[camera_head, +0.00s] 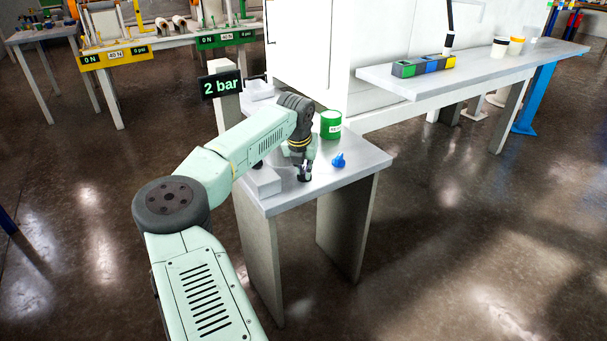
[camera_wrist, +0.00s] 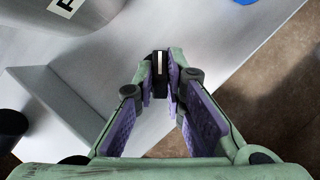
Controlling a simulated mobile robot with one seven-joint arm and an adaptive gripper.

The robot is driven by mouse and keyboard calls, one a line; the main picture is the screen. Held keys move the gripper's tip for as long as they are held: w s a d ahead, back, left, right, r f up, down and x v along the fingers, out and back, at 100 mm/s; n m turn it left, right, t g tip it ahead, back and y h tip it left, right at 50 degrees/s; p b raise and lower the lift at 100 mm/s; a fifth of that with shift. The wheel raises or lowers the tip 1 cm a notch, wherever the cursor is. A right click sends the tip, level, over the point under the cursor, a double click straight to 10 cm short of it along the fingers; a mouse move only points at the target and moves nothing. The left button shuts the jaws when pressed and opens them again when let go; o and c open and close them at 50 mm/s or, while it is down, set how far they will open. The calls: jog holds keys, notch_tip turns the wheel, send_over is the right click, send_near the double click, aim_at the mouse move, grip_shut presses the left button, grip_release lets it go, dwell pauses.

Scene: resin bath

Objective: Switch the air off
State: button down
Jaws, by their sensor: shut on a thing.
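My gripper (camera_head: 304,176) is low over the small grey table, near its front edge. In the wrist view my gripper (camera_wrist: 162,82) is shut on a small black knob with a white stripe (camera_wrist: 160,64), which sits between the fingertips. The white stripe runs lengthwise in that view. What the knob is mounted on is hidden by the fingers. A black display (camera_head: 222,85) behind my arm reads "2 bar" in green.
On the small table (camera_head: 362,167) are a green labelled can (camera_head: 331,125), a blue object (camera_head: 338,160) and a grey block (camera_head: 262,183) beside my gripper. A long bench (camera_head: 490,70) with a coloured box (camera_head: 424,66) stands behind right. Floor at right is clear.

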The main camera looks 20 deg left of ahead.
jog(key=n+b, duration=0.2)
jog(key=n+y+b, duration=0.1)
jog(key=n+b, duration=0.1)
jog(key=shift+w+d+f+n+y, duration=0.1)
jog(key=shift+f+n+y, duration=0.1)
jog(key=shift+n+y, duration=0.1)
jog(key=n+b, duration=0.1)
jog(key=n, duration=0.1)
jog(key=n+g+y+b, duration=0.1)
jog(key=n, duration=0.1)
jog(key=shift+d+r+g+b, duration=0.1)
jog(key=shift+r+g+b, duration=0.1)
jog(key=shift+g+b, duration=0.15)
jog(key=shift+n, duration=0.3)
jog(key=c, duration=1.7)
grip_release()
jog(key=shift+o, duration=0.2)
jog(key=v, duration=1.2)
jog(key=shift+d, duration=0.15)
